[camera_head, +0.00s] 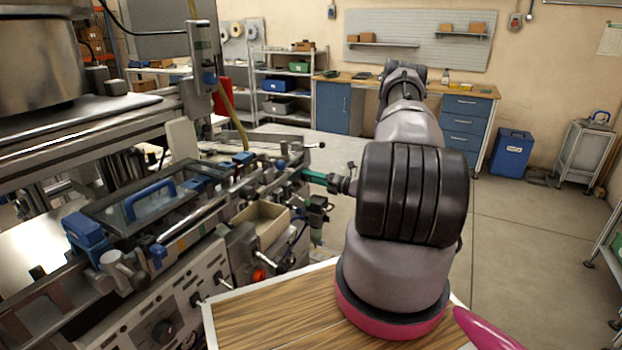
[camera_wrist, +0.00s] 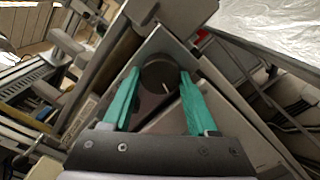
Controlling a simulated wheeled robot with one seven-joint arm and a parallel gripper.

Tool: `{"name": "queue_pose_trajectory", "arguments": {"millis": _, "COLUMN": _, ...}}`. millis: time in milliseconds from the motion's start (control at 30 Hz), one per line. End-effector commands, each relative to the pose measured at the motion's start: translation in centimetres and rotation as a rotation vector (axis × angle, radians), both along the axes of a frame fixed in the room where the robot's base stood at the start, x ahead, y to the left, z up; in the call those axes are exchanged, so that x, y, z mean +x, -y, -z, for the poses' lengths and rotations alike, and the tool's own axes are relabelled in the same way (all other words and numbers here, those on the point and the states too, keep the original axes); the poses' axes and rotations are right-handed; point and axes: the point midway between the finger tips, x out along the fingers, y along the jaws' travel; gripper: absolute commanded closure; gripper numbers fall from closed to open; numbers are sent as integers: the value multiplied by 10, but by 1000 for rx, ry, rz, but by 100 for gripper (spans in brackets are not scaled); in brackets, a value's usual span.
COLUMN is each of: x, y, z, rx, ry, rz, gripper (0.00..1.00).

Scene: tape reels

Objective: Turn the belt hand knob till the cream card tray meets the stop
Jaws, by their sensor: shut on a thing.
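In the wrist view, the dark round hand knob (camera_wrist: 158,78) has a pale index line on its face. It sits against a grey plate between the two teal fingers of my gripper (camera_wrist: 160,75), which is shut on it. In the head view, my gripper (camera_head: 306,173) reaches left to the machine's right end; the knob is hidden there. A cream open tray (camera_head: 262,222) sits at the machine's front, and a cream upright plate (camera_head: 182,138) stands farther back. I cannot tell which belongs to the belt. I cannot make out the stop.
A wood-topped surface (camera_head: 275,305) lies in front. Grey floor (camera_head: 530,240) is open at right. A blue bin (camera_head: 511,153) stands by the back wall.

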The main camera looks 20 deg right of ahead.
Motion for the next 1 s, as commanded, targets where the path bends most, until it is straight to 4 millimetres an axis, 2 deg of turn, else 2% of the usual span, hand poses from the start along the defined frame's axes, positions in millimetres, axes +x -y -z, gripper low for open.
{"name": "queue_pose_trajectory", "arguments": {"millis": 67, "x": -1, "y": 1, "z": 1, "rx": -2, "ry": -3, "rz": 2, "gripper": 97}}
{"name": "queue_pose_trajectory", "arguments": {"millis": 100, "x": -1, "y": 2, "z": 1, "rx": -2, "ry": -3, "rz": 2, "gripper": 37}}
{"name": "queue_pose_trajectory", "arguments": {"millis": 167, "x": -1, "y": 2, "z": 1, "rx": -2, "ry": -3, "rz": 2, "gripper": 15}}
{"name": "queue_pose_trajectory", "arguments": {"millis": 200, "x": -1, "y": 1, "z": 1, "rx": -1, "ry": -2, "rz": 2, "gripper": 11}}
{"name": "queue_pose_trajectory", "arguments": {"millis": 567, "x": -4, "y": 4, "z": 1, "rx": -2, "ry": -1, "rz": 1, "gripper": 11}}
{"name": "queue_pose_trajectory", "arguments": {"millis": 667, "x": -13, "y": 12, "z": 1, "rx": -1, "ry": -1, "rz": 3, "gripper": 11}}
{"name": "queue_pose_trajectory", "arguments": {"millis": 1000, "x": -66, "y": 53, "z": 1, "rx": -2, "ry": -1, "rz": 4, "gripper": 11}}
